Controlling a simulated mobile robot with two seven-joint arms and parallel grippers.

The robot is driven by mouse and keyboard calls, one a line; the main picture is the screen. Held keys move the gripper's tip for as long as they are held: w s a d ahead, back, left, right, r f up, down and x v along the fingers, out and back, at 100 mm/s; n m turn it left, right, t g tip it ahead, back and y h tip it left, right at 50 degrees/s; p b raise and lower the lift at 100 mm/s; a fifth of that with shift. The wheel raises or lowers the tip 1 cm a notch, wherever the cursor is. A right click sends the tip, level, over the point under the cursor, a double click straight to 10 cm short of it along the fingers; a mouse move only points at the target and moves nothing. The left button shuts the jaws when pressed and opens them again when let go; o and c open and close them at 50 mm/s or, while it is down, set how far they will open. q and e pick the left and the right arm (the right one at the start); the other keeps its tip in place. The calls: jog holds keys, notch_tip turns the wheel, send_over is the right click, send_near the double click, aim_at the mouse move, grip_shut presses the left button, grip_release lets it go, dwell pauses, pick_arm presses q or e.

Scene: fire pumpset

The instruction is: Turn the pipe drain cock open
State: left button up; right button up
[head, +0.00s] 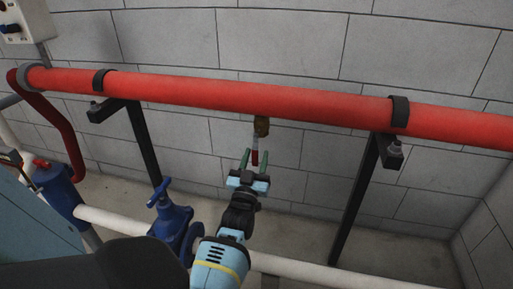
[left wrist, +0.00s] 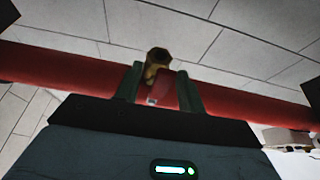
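The drain cock hangs under the red pipe (head: 200,93). Its brass body (head: 261,126) also shows in the left wrist view (left wrist: 157,58). Its red handle (head: 255,157) points down from the body. My left gripper (head: 257,161) is below the pipe with its two green fingers on either side of the handle. The fingers are apart, with gaps beside the handle in the head view. In the left wrist view the red handle (left wrist: 168,87) lies between the fingertips, partly merging with the pipe behind. My right gripper is not in view.
Dark brackets (head: 145,140) hold the red pipe left and right of the cock. A blue valve (head: 172,222) on a white pipe (head: 335,275) is below left. A grey block wall (head: 290,45) stands close behind.

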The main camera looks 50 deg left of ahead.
aim_at(255, 160)
pick_arm(q)
jog(key=v, duration=0.6)
jog(key=shift+s, duration=0.1)
jog(key=shift+f, duration=0.1)
dwell(0.4)
